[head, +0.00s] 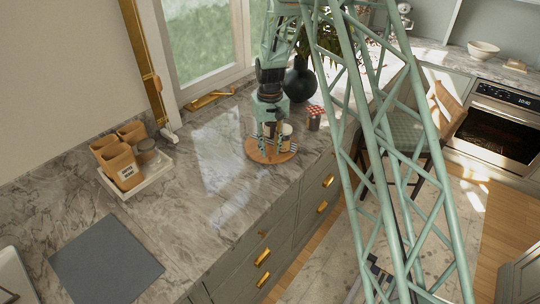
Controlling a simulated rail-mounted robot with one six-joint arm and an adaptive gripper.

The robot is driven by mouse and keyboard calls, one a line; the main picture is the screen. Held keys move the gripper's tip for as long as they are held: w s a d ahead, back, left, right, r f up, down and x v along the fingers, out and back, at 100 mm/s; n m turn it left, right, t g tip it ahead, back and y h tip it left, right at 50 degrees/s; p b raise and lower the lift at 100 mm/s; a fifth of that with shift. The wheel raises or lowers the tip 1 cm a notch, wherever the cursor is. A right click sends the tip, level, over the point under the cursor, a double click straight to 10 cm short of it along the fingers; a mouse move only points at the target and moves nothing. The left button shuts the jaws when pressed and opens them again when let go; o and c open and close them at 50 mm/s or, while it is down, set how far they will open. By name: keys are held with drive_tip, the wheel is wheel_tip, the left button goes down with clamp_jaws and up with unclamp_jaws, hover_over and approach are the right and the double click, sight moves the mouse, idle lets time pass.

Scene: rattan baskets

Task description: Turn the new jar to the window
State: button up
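A round wooden board (256,154) lies on the marble counter beside the window. A pale jar (286,138) stands upright on it, partly behind my gripper. My gripper (270,138) points down over the board, its fingers at the jar's left side in this view. I cannot tell whether the fingers touch the jar or are around it. A second jar with a red lid (314,118) stands on the counter just right of the board. Labels are too small to read, so I cannot tell which jar is the new one. The window (203,45) is behind the counter.
A dark vase with a plant (299,82) stands close behind my gripper. A grey mat (105,262) lies in front. The counter between tray and board is clear.

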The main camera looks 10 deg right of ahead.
sight(270, 157)
drive_tip(key=shift+f, duration=1.8)
clamp_jaws()
